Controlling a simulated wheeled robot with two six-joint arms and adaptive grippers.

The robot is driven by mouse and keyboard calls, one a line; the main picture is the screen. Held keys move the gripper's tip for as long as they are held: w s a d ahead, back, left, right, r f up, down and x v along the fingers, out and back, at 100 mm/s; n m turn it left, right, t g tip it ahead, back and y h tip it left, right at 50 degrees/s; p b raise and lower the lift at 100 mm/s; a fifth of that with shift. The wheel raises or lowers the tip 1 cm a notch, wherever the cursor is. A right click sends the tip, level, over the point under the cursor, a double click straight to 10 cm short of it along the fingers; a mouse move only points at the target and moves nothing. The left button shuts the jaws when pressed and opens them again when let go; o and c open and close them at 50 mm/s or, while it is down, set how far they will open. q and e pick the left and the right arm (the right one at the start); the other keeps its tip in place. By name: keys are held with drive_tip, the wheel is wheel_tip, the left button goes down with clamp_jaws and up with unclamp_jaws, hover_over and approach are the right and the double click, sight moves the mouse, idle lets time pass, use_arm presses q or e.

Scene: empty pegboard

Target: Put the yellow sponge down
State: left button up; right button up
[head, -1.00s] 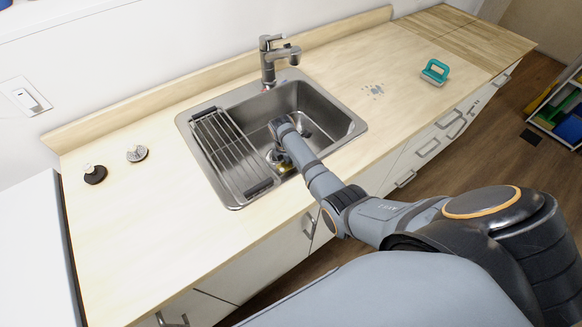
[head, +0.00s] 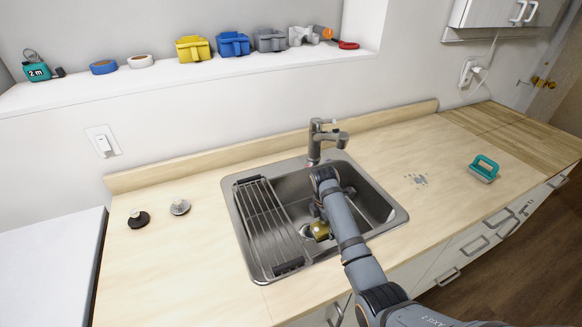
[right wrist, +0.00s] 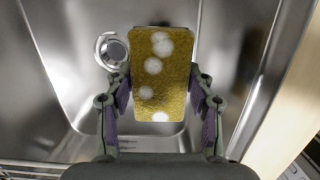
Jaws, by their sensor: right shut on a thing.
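The yellow sponge (right wrist: 158,90) has whitish patches that look like suds. My right gripper (right wrist: 160,92) is shut on it, one finger on each side, in the right wrist view. In the head view the sponge (head: 320,231) is at the end of my right arm, over the sink basin, partly covered by the gripper (head: 318,222). In the right wrist view the steel sink (right wrist: 75,60) and its round drain (right wrist: 112,50) lie behind the sponge. I cannot tell whether the sponge touches the sink floor. My left gripper is not in view.
A wire drying rack (head: 268,225) covers the left part of the sink. The faucet (head: 322,140) stands behind it. Spots (head: 415,179) mark the counter right of the sink, and a teal-handled brush (head: 484,168) stands farther right. Two small round brushes (head: 139,218) (head: 180,207) are on the left counter.

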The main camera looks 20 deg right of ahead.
use_arm(q)
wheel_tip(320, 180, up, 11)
drive_tip(key=p, duration=1)
use_arm(e)
wheel_tip(320, 180, up, 14)
wheel_tip(320, 180, down, 15)
drive_tip(key=b, duration=1.2)
drive_tip(key=shift+r+p, duration=0.2)
drive_tip(key=shift+p, duration=0.1)
wheel_tip(320, 180, up, 14)
drive_tip(key=p, duration=1.1)
wheel_tip(320, 180, down, 14)
drive_tip(key=b, duration=1.1)
drive_tip(key=shift+f+b, duration=0.25)
drive_tip(key=shift+b, duration=0.05)
drive_tip(key=shift+r+p, duration=0.35)
drive_tip(key=shift+p, duration=0.05)
wheel_tip(320, 180, up, 14)
drive_tip(key=p, duration=1.1)
wheel_tip(320, 180, down, 15)
drive_tip(key=b, duration=1.1)
drive_tip(key=shift+r+b, duration=0.2)
drive_tip(key=shift+b, duration=0.2)
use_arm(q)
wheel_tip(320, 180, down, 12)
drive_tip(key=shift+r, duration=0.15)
use_arm(e)
drive_tip(key=shift+r, duration=0.1)
